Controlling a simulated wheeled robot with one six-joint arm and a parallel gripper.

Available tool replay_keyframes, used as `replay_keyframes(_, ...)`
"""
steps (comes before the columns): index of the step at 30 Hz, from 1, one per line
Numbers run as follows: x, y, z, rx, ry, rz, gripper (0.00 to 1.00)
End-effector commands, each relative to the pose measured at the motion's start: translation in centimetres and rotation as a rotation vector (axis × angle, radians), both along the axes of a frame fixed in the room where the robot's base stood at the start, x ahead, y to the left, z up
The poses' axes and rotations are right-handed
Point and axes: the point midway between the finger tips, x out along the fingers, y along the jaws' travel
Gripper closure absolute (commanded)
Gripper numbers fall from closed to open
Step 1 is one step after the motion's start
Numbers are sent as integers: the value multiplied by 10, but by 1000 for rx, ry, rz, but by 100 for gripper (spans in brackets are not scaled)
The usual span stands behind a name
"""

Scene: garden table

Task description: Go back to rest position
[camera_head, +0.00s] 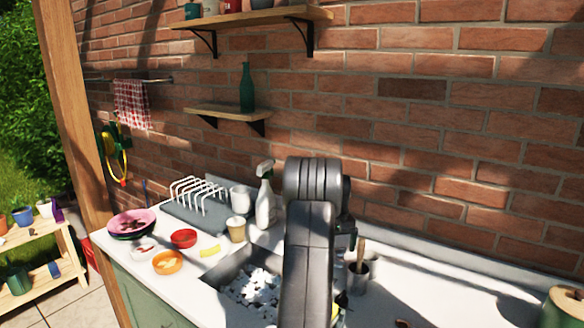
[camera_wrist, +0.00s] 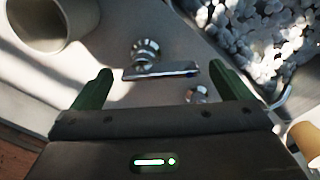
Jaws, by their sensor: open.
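My gripper (camera_wrist: 160,88) shows in the wrist view with its two green fingers spread wide and nothing between them. It hangs over the counter by the sink, with a metal tap (camera_wrist: 147,55) in sight beyond the fingers. The sink (camera_head: 232,265) holds many white pebble-like pieces, which also show at the top right of the wrist view.
A white spray bottle (camera_head: 265,200), a white dish rack (camera_head: 200,192), a red bowl (camera_head: 184,238), an orange bowl (camera_head: 167,262) and pink plates (camera_head: 132,222) stand left of my arm. A metal cup (camera_head: 357,278) stands right of it. A brick wall (camera_head: 420,130) with shelves rises behind.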

Motion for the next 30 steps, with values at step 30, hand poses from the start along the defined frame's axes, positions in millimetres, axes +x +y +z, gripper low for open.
replay_keyframes(30, -1, 0, 86, 0, 4, 12, 2)
